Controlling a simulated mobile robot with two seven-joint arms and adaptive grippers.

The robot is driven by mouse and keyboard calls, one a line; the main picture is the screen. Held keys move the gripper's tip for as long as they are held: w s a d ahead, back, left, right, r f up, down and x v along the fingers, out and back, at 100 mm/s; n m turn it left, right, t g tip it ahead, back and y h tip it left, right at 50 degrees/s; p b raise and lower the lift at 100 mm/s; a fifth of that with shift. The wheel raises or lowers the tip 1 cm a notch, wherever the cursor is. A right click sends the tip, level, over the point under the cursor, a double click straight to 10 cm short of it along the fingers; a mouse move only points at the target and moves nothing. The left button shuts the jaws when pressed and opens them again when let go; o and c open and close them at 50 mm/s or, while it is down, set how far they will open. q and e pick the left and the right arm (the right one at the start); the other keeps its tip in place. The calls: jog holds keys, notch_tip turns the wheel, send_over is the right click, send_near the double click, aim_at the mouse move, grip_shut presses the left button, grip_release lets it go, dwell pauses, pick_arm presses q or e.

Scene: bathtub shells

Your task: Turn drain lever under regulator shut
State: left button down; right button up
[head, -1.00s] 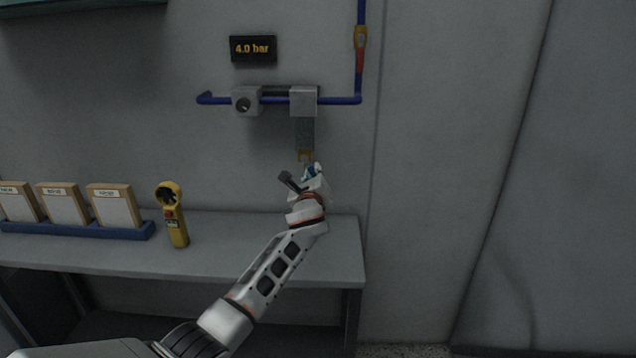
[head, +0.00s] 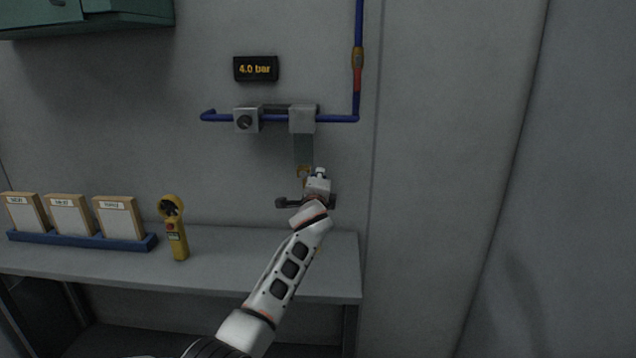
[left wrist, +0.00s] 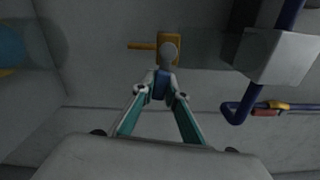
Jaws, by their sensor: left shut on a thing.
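The regulator is a grey block (head: 302,119) on a blue wall pipe, with a translucent grey bowl (head: 304,149) hanging below it. A brass drain fitting (head: 304,171) sits at the bowl's lower end. In the left wrist view the fitting (left wrist: 169,40) has a stub pointing left, and its lever (left wrist: 161,84) looks blue with a grey rounded end. My left gripper (head: 317,180) is just below the fitting. In the left wrist view its fingers (left wrist: 161,93) are shut on the lever's blue part. The fingers partly hide the lever. My right gripper is out of view.
A display (head: 256,69) on the wall reads 4.0 bar. A yellow handheld meter (head: 175,228) and a blue rack (head: 82,242) of labelled cards stand on the grey shelf (head: 225,272). A red-and-yellow valve (head: 357,70) is on the vertical pipe. The wall at right is bare.

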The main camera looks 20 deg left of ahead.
pick_arm(q)
jog(key=shift+r+n, duration=0.4)
jog(key=shift+n, duration=0.5)
jog(key=c, duration=2)
grip_release()
jog(key=shift+s, duration=0.15)
jog(key=v, duration=1.1)
jog(key=shift+s+d+r, duration=0.1)
jog(key=shift+s+d, duration=0.1)
jog(key=shift+s, duration=0.15)
